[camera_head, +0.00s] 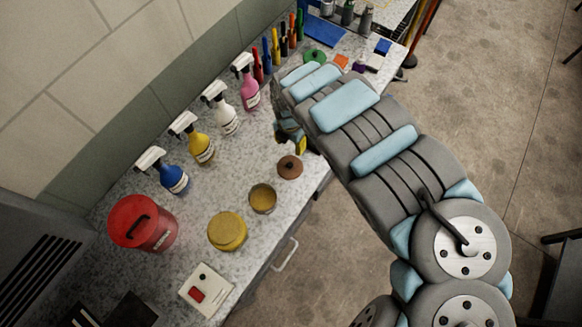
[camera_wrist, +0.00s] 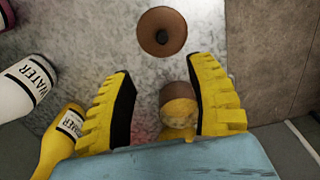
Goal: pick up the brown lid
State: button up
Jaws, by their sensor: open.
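The brown lid (camera_head: 289,167) is a small round disc with a dark knob, lying flat on the speckled counter near its front edge. In the wrist view the brown lid (camera_wrist: 162,31) is whole and unobstructed, beyond the fingertips. My gripper (camera_wrist: 168,82) is open and empty, with its two yellow-ribbed fingers spread to either side. In the head view my arm covers most of the gripper, and only a little of it shows above the lid. The fingers and the lid look apart.
A brown open pot (camera_head: 263,198) and a yellow round container (camera_head: 227,231) stand near the lid. Spray bottles, one of them yellow (camera_head: 199,146), line the wall side. A red canister (camera_head: 143,222) stands at the left. Bare counter (camera_head: 225,175) lies between bottles and pot.

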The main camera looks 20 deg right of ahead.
jog(key=b, duration=0.2)
send_over(290, 165)
jog(key=f, duration=0.8)
jog(key=shift+w+f, duration=0.25)
jog(key=shift+w, duration=0.15)
jog(key=shift+d+f, duration=0.15)
jog(key=shift+f, duration=0.5)
jog(key=shift+s+a+f, duration=0.1)
jog(key=shift+s+f, duration=0.1)
jog(key=shift+f, duration=0.65)
jog(key=shift+s+a+f, duration=0.1)
jog(key=shift+s+f, duration=0.05)
jog(key=shift+f, duration=1.6)
grip_shut()
